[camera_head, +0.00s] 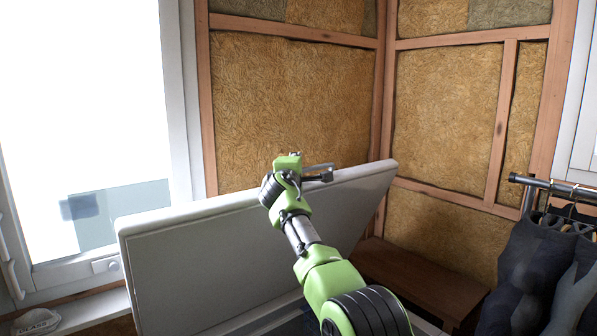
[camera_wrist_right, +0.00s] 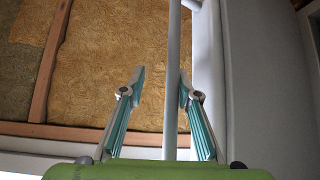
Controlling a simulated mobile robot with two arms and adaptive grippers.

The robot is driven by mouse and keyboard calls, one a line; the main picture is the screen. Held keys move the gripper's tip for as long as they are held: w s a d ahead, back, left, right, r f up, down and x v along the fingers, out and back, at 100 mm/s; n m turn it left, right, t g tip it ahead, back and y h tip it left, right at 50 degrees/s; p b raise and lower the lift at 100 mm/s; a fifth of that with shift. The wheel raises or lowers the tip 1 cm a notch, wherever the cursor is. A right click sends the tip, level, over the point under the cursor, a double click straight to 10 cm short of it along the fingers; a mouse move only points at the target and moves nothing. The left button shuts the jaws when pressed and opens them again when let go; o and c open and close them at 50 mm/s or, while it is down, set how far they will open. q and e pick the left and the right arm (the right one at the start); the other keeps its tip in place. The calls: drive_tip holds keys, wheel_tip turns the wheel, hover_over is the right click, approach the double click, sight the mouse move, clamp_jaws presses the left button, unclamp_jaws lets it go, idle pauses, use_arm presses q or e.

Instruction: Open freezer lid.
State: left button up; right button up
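The freezer lid (camera_head: 200,265) is a large pale grey-white panel, raised and tilted up steeply, across the middle of the head view. My right arm reaches up in front of it from the bottom right. My right gripper (camera_head: 318,175) is at the lid's top edge. In the right wrist view the gripper (camera_wrist_right: 160,88) has its fingers apart, with a thin grey bar (camera_wrist_right: 172,60), seemingly the lid's handle, running between them. The bar is nearer the right finger; contact is unclear. The lid's edge (camera_wrist_right: 208,70) is right of it. My left gripper is out of view.
A bright window (camera_head: 85,110) is at the left, behind the lid. Wood-framed insulation walls (camera_head: 290,100) meet in the corner behind. A wooden bench (camera_head: 420,275) and a rail of dark hanging clothes (camera_head: 530,265) stand at the right. A small white object (camera_head: 37,320) lies bottom left.

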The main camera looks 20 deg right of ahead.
drive_tip(key=shift+w+a+f, duration=0.1)
drive_tip(key=shift+w+f, duration=0.15)
drive_tip(key=shift+f, duration=0.1)
drive_tip(key=shift+s, duration=0.5)
drive_tip(key=shift+v, duration=1.1)
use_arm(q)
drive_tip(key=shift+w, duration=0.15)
use_arm(e)
drive_tip(key=v, duration=0.9)
drive_tip(key=shift+w+a, duration=0.15)
drive_tip(key=shift+a, duration=0.15)
drive_tip(key=shift+r, duration=0.1)
